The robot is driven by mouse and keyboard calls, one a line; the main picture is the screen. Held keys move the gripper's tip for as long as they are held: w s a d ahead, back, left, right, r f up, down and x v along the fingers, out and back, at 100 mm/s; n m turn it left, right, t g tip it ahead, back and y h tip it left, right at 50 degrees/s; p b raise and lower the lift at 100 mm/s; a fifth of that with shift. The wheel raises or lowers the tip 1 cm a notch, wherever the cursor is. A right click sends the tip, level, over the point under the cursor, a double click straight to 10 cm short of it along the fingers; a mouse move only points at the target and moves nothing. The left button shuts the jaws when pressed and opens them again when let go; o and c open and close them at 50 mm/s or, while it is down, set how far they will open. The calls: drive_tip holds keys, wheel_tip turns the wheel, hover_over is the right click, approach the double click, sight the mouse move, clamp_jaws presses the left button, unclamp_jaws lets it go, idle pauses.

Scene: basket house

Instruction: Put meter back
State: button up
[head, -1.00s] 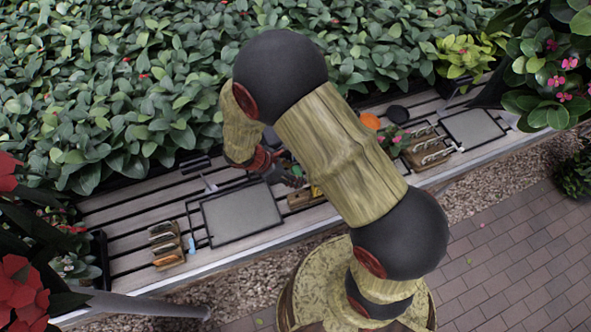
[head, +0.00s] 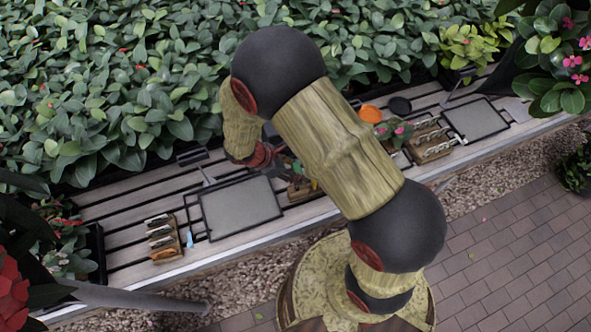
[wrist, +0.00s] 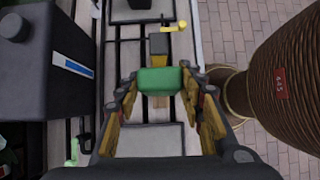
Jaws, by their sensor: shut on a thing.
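My gripper (wrist: 159,92) is shut on a green block-shaped thing, which I take to be the meter (wrist: 159,80). The green thing lies across between the fingertips in the wrist view, above the slatted bench. I cannot tell whether it touches anything below. In the head view the gripper and the green thing are mostly hidden behind my arm. A wooden holder (head: 303,188) shows partly beside the arm there.
The slatted bench (head: 120,213) carries grey trays at left (head: 240,208) and right (head: 474,120). Tool racks stand at left (head: 163,241) and right (head: 431,145). A yellow-handled thing (wrist: 174,27) lies ahead. Dense leafy plants (head: 120,80) border the back; brick paving (head: 500,240) lies in front.

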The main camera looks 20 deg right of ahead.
drive_tip(key=shift+f, duration=0.15)
idle(0.5)
drive_tip(key=shift+f+b, duration=1.5)
drive_tip(key=shift+f, duration=0.4)
wheel_tip(320, 180, down, 4)
drive_tip(key=b, duration=0.2)
drive_tip(key=shift+r+b, duration=0.1)
drive_tip(key=shift+b, duration=0.2)
drive_tip(key=o, duration=1.3)
drive_tip(key=shift+o, duration=0.3)
